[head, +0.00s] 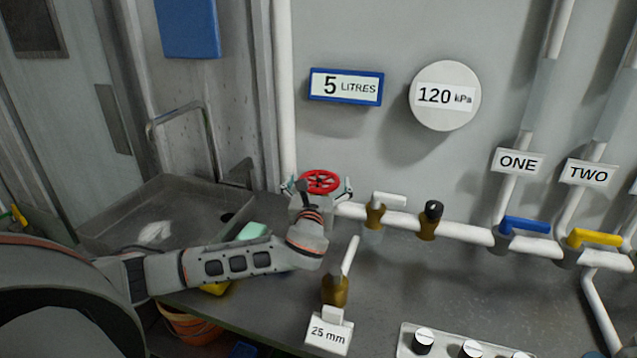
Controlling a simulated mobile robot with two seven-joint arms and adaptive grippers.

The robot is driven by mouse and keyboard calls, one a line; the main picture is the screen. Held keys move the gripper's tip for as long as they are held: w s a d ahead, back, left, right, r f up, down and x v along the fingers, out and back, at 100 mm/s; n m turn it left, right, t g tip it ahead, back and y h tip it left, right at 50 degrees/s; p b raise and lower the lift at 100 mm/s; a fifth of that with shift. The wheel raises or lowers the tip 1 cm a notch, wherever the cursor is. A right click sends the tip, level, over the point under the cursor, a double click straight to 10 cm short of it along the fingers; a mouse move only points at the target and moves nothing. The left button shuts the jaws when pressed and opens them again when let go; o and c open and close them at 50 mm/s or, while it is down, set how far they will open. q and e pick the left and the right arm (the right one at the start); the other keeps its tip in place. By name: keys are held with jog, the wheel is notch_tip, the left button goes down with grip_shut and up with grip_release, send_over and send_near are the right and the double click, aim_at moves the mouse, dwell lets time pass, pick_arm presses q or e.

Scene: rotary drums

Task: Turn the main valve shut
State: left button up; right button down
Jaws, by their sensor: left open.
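The main valve appears to be the red handwheel (322,179), on the white pipework near the foot of the vertical pipe at the back wall. My left arm reaches in from the left across the counter. My left gripper (318,189) is at the red wheel, open, with one finger on each side of it. I cannot tell whether the fingers touch the rim. My gripper and wrist hide the valve body and the front of the wheel. My right gripper is out of view.
Right of the wheel are a white-handled tap (375,214), a black-knobbed brass fitting (429,220), a blue lever (524,225) and a yellow lever (595,237). A brass valve with a raised white lever (335,290) stands in front. A metal sink (150,212) lies left.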

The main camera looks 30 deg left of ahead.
pick_arm(q)
jog(key=v, duration=1.2)
jog(key=shift+o, duration=0.2)
